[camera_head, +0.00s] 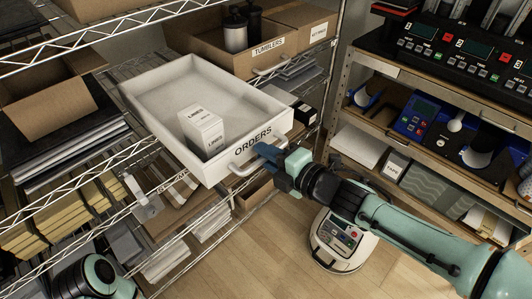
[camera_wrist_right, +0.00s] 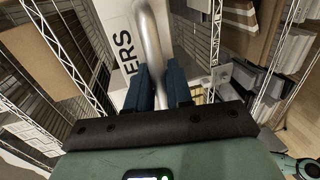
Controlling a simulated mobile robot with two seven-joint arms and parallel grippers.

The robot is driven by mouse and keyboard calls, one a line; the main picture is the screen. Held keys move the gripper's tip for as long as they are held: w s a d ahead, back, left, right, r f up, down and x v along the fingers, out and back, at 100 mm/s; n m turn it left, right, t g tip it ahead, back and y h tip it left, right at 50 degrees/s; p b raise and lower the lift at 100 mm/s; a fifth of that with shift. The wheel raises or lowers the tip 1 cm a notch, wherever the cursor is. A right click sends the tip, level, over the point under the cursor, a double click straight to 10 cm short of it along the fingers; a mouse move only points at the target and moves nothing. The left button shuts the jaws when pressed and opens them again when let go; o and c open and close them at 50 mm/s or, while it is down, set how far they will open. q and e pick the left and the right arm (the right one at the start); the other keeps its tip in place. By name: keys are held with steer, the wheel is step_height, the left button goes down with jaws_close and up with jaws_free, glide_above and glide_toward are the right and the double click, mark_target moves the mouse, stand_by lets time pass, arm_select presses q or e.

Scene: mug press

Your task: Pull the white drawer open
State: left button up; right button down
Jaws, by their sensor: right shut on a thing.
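The white drawer (camera_head: 152,95) is an open-topped box labelled ORDERS on its front. It sits on the wire shelf, and its front stands out past the shelf's edge, with much of its inside in view. A white LINES box (camera_head: 202,130) stands inside near the front. The drawer's bar handle (camera_head: 240,169) also shows in the right wrist view (camera_wrist_right: 149,40). My right gripper (camera_head: 266,157) is shut on the handle, its blue fingers (camera_wrist_right: 160,88) on either side of the bar. Part of my left arm shows at the lower left; its gripper is not in view.
A wooden shelf (camera_head: 420,80) with devices stands on the right. A round white machine (camera_head: 340,240) is on the floor below my right arm. The wooden floor (camera_head: 260,265) in front is partly clear.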

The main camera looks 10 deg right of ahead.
steer(key=c, duration=1.2)
jaws_free()
arm_select(q)
steer(key=shift+g, duration=0.3)
steer(key=r+p, duration=0.2)
steer(key=s+r+p, duration=0.1)
steer(key=r+p, duration=0.1)
steer(key=p, duration=0.1)
steer(key=shift+s+r, duration=0.1)
steer(key=shift+r, duration=0.1)
arm_select(e)
steer(key=v, duration=1.3)
steer(key=shift+s, duration=0.15)
steer(key=shift+d, duration=0.1)
